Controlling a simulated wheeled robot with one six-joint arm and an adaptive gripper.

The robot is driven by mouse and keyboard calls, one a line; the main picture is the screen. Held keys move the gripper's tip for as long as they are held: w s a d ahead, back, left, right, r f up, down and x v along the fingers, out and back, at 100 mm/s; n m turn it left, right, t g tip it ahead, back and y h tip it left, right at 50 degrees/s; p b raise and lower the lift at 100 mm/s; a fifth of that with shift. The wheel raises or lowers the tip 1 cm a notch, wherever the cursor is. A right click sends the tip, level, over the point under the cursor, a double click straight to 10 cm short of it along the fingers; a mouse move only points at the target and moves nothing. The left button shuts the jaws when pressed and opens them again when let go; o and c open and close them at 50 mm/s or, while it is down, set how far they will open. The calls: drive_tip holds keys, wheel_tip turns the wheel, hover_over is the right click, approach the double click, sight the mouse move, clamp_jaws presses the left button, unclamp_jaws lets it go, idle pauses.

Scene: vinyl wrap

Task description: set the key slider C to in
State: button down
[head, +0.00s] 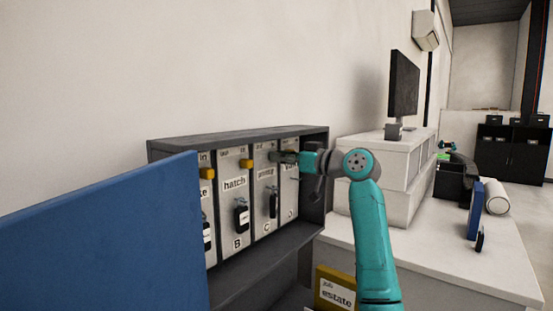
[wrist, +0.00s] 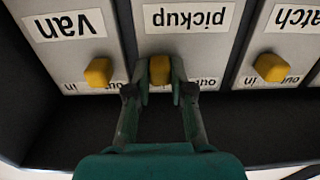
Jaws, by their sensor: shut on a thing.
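The key slider C is a yellow knob (wrist: 160,69) on the panel marked "pickup" (wrist: 188,17), seen upside down in the wrist view. It sits left of the panel's middle, on the side away from the "out" mark; its own "in" mark is hidden. My gripper (wrist: 160,75) is shut on this knob, a finger on each side. In the head view my gripper (head: 283,157) is at the top of panel C (head: 265,190), which has a dark key hanging on it, and it hides the knob.
The "van" panel's yellow knob (wrist: 98,72) and the "hatch" panel's knob (wrist: 270,68) flank my gripper closely. The grey cabinet (head: 240,134) surrounds the panels. A blue panel (head: 105,235) stands at the left front, and a white counter (head: 430,262) is at right.

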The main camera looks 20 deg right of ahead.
drive_tip(key=shift+d, duration=0.15)
drive_tip(key=c, duration=1)
unclamp_jaws()
drive_tip(key=shift+w, duration=0.1)
drive_tip(key=v, duration=1.2)
